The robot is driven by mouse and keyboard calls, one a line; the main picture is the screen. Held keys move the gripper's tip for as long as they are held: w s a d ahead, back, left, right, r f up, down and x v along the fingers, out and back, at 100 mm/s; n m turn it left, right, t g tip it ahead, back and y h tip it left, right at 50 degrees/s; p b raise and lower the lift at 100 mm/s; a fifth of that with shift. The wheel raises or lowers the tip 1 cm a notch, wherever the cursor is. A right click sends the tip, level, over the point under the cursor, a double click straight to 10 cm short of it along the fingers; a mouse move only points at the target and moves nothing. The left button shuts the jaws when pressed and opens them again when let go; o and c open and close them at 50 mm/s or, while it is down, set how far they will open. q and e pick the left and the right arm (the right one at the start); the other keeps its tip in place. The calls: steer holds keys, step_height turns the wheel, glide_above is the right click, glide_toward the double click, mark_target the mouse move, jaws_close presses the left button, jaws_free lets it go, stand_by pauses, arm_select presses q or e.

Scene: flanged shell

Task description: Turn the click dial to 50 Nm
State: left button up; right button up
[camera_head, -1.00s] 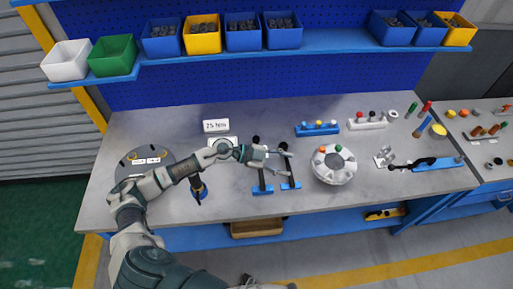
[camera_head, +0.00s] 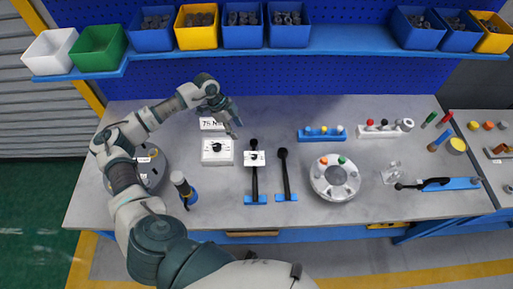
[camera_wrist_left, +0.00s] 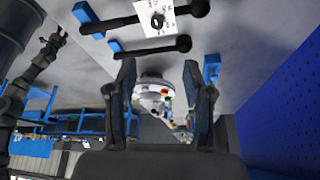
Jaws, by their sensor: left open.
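A white dial plate (camera_head: 255,158) with a black knob sits on the left of two black-handled wrenches. It also shows in the left wrist view (camera_wrist_left: 157,19), with small marks too fine to read. A white box (camera_head: 217,151) with a black knob stands to its left, below a sign (camera_head: 210,124) reading 75 Nm, partly covered by my arm. My left gripper (camera_head: 234,130) is open and empty, above the bench behind the box and plate, apart from both knobs. Its spread fingers (camera_wrist_left: 160,70) show in the left wrist view with nothing between them. My right gripper is not in view.
The second wrench (camera_head: 285,174) lies right of the dial plate. A blue-handled tool (camera_head: 185,190) stands at left. The round flanged shell (camera_head: 334,177) is further right. Bins line the blue shelf (camera_head: 340,40) above the back of the bench.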

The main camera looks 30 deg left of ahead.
arm_select(q)
glide_toward(254, 155)
steer(key=p+x, duration=0.1)
steer(key=x, duration=0.6)
steer(key=shift+s+d+f, duration=0.1)
steer(key=shift+f, duration=0.25)
steer(key=shift+d+f, duration=0.2)
steer(key=shift+f, duration=0.25)
steer(key=c, duration=0.8)
jaws_close()
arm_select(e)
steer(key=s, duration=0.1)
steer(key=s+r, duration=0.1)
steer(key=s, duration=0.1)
